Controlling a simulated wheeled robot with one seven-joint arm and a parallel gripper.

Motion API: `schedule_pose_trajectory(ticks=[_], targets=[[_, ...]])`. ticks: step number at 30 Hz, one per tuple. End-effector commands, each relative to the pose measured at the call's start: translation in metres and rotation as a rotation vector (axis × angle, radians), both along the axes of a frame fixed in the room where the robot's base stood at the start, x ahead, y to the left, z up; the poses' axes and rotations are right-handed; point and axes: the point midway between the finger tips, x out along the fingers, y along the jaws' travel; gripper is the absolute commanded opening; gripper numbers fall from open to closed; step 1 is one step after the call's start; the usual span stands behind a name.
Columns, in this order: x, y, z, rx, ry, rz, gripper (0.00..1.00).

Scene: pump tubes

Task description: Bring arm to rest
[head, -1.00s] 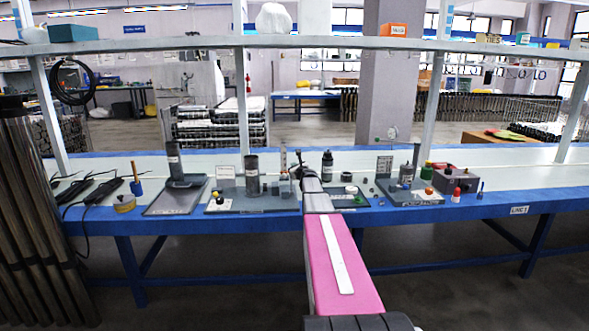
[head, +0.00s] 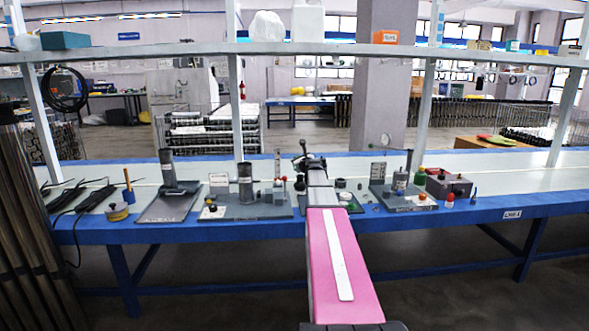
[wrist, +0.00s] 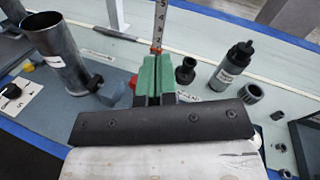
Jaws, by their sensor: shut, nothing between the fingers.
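My arm, pink with a white stripe, reaches forward over the blue-edged bench (head: 420,209) in the head view. My gripper (wrist: 157,72) shows green fingers closed together in the wrist view, with nothing held between them. Its fingertips are hard to make out in the head view. Beyond the fingers stands an upright numbered scale (wrist: 161,25). A dark metal cylinder (wrist: 58,52) stands to their left, and a labelled black bottle (wrist: 231,66) to their right.
Trays with pump parts line the bench, including a left tray (head: 158,209) and right tray (head: 391,199). A grey box (head: 449,188) stands farther right. A shelf (head: 200,50) runs above the bench. Dark vertical bars (head: 32,230) stand at the left.

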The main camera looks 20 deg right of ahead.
Motion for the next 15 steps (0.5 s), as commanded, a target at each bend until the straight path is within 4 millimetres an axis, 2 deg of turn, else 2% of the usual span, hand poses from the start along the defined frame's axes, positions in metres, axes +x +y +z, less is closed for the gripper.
schedule_pose_trajectory(ticks=[6,15], targets=[[-0.0050,-0.0027,0.0129,0.000,0.000,0.001,0.00],[-0.0051,-0.0027,0.0134,0.000,0.000,0.001,0.00]])
